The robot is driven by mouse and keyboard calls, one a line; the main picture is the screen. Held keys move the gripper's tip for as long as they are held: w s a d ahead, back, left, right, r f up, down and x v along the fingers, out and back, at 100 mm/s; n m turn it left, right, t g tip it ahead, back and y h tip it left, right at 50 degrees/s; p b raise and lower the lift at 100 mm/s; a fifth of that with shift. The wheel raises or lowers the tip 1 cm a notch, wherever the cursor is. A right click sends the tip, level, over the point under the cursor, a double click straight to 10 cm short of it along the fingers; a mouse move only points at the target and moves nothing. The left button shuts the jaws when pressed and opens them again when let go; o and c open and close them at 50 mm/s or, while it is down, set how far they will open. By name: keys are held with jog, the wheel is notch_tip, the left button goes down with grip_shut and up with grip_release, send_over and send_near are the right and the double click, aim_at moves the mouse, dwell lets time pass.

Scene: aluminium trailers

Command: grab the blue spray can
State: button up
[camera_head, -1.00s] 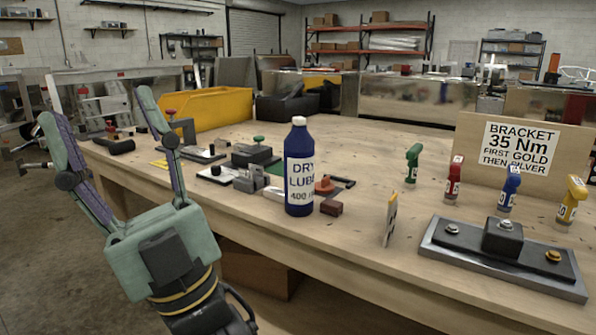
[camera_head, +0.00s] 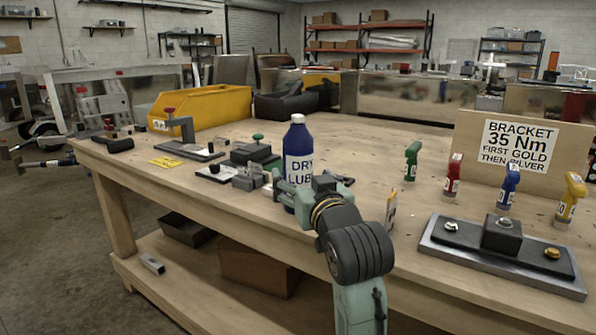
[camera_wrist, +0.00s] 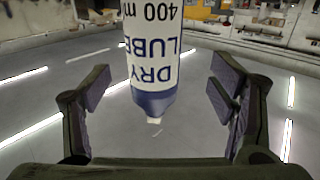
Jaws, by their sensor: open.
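The blue spray can (camera_head: 298,148) is a blue bottle with a white cap and a white "DRY LUBE" label. It stands upright on the wooden workbench (camera_head: 240,215). In the head view my gripper (camera_head: 298,190) is at the can's lower part and hides its base. In the wrist view the can (camera_wrist: 153,60) appears upside down between the two open fingers of my gripper (camera_wrist: 160,100). Gaps show between the can and both fingers in that view, and nothing is held.
A clamp (camera_head: 185,135), a black block with a green knob (camera_head: 257,148) and a yellow bin (camera_head: 205,108) lie left of the can. Green, red, blue and yellow drivers (camera_head: 510,186), a bracket plate (camera_head: 500,255) and a sign (camera_head: 515,147) are on the right.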

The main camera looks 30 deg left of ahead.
aim_at(298, 167)
jog(key=x, duration=0.4)
jog(key=p+x, duration=0.1)
jog(key=x, duration=0.2)
jog(key=shift+w+d+f, duration=0.15)
jog(key=shift+w+f, duration=0.1)
jog(key=shift+w, duration=0.1)
jog(key=shift+c, duration=0.4)
jog(key=c, duration=1.5)
jog(key=shift+r, duration=0.15)
